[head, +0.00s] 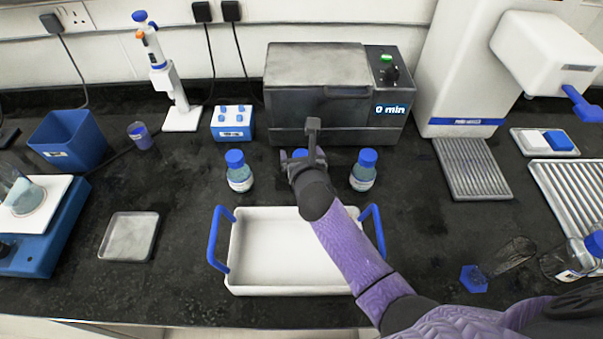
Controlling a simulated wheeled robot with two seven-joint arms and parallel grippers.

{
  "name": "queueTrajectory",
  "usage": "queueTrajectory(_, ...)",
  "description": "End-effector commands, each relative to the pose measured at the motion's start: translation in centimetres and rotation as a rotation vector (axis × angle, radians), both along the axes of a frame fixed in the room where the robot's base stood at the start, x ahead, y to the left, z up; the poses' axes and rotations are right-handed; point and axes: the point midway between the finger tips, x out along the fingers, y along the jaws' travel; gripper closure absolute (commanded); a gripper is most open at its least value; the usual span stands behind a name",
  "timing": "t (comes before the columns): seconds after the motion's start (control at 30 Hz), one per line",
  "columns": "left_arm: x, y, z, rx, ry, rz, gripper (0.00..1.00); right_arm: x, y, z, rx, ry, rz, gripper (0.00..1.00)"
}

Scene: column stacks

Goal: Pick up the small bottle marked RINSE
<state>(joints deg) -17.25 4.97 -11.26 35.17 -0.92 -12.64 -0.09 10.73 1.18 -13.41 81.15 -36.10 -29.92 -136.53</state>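Three small bottles with blue caps stand in a row in front of the grey metal machine. The left bottle (239,172) and the right bottle (364,171) show clearly, upright, with white labels too small to read. Of the middle bottle (300,154) only a bit of blue cap shows; my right gripper and wrist hide the rest. My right gripper (307,153) is at the middle bottle, seen from behind. I cannot tell whether its fingers are open or shut on that bottle. My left gripper is not in view.
A white tray with blue handles (290,290) lies under my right forearm. The grey machine (318,85), reading "0 min", stands close behind the bottles. A blue rack (233,133) is at back left. The counter between the tray and the shallow dish (130,237) is clear.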

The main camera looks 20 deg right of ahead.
Motion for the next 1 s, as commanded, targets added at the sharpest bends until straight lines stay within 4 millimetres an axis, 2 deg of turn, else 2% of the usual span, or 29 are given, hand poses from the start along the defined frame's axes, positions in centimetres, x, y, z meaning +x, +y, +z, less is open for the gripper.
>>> queueTrajectory(0.03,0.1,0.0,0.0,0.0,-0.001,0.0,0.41,0.0,0.0,0.0,0.0,0.0,0.0,0.21)
queueTrajectory(0.07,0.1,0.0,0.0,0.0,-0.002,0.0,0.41,0.0,0.0,0.0,0.0,0.0,0.0,0.27)
queueTrajectory(0.4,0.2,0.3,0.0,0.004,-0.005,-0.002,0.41,0.0,0.0,0.0,0.0,0.0,0.0,0.99)
queueTrajectory(0.87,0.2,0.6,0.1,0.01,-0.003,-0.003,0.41,0.0,0.0,0.1,0.0,-0.001,0.0,1.0)
queueTrajectory(0.93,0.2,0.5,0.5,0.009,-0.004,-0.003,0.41,0.0,0.0,0.8,-0.002,-0.002,-0.001,1.0)
queueTrajectory(1.0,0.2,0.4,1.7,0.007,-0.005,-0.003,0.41,0.0,-0.1,2.6,-0.002,-0.005,0.001,1.0)
